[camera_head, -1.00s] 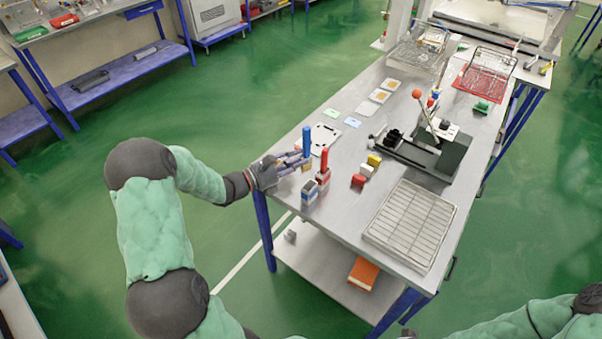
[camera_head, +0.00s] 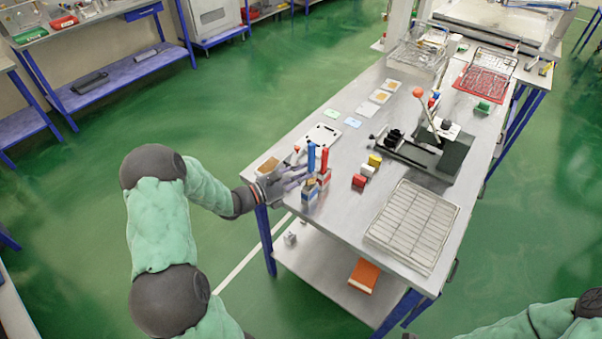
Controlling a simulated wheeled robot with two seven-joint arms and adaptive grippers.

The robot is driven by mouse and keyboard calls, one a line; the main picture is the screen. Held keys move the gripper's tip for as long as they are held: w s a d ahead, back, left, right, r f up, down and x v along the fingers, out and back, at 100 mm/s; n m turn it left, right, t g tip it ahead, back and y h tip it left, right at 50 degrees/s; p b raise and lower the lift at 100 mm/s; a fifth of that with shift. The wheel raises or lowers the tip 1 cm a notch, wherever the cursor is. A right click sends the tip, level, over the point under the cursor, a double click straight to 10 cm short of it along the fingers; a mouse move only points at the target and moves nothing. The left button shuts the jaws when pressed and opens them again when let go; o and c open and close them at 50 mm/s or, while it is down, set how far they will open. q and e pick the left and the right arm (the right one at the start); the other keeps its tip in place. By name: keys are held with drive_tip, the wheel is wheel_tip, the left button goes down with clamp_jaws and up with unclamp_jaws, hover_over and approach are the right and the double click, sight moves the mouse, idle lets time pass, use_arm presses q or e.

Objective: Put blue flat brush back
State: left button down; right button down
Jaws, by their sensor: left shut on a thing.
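The blue flat brush (camera_head: 311,156) stands upright, blue handle up, at the near left edge of the steel table. My left gripper (camera_head: 302,177) reaches in from the left and is shut on it. The brush is directly over or in the blue-labelled holder (camera_head: 309,195); its lower end is hidden by the fingers and holder, so I cannot tell how deep it sits. A red brush (camera_head: 324,158) stands upright in the red-labelled holder (camera_head: 325,181) close beside it. My right gripper is out of view; only part of that arm shows at the bottom right.
A white plate (camera_head: 323,134) lies behind the holders, and a tan pad (camera_head: 268,165) lies by the left edge. Red, white and yellow blocks (camera_head: 367,170) sit to the right. A wire rack (camera_head: 413,225) lies in front, and a lever press (camera_head: 435,145) stands further right.

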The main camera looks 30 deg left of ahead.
use_arm(q)
drive_tip(key=shift+f, duration=0.25)
drive_tip(key=c, duration=1)
unclamp_jaws()
drive_tip(key=shift+c, duration=0.2)
